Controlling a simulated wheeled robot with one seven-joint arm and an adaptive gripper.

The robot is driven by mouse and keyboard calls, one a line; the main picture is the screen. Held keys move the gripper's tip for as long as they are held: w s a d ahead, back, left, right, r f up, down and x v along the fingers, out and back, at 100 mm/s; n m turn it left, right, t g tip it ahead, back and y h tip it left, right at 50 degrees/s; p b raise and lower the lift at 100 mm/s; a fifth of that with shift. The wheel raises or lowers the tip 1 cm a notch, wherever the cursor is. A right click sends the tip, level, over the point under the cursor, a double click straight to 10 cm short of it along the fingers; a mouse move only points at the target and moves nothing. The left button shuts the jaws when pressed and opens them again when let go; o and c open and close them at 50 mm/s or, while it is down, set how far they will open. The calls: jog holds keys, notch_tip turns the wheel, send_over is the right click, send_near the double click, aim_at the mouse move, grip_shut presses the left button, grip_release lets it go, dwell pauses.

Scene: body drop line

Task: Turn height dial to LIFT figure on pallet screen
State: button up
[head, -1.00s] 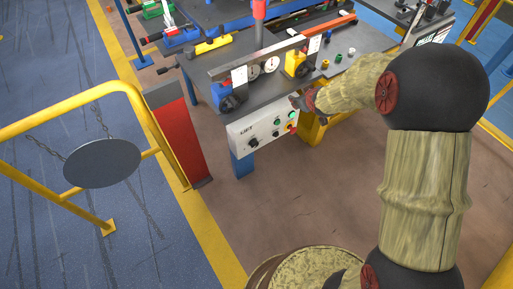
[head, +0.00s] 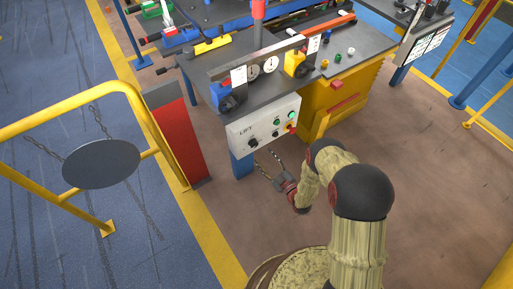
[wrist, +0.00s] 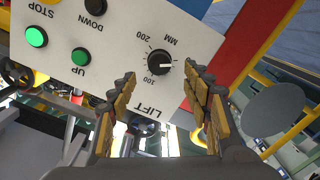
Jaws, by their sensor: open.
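The black height dial (wrist: 159,62) sits on the white LIFT panel (wrist: 110,30), with an upside-down scale marked 100, 200 and MM around it. Its white pointer line faces right in the wrist view. In the head view the dial (head: 253,143) is at the panel's lower left. My gripper (wrist: 159,74) is open and empty, with its fingers apart on either side of the dial's line. In the head view my gripper (head: 264,158) is just below and in front of the panel; contact cannot be told. A white screen (head: 430,42) stands at the upper right; its figures are too small to read.
Green UP (wrist: 81,56) and STOP-side (wrist: 36,37) buttons and a black DOWN button (wrist: 95,6) share the panel. A red post (head: 178,135) and yellow railing (head: 70,100) stand left. Brown floor (head: 430,150) at right is clear.

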aim_at(255, 146)
jog(key=b+x, duration=0.2)
jog(key=x, duration=0.5)
jog(key=shift+w+a+r, duration=0.1)
jog(key=shift+w+a, duration=0.15)
jog(key=shift+w, duration=0.05)
jog(key=c, duration=0.3)
jog(key=c, duration=0.8)
jog(key=shift+c, duration=0.3)
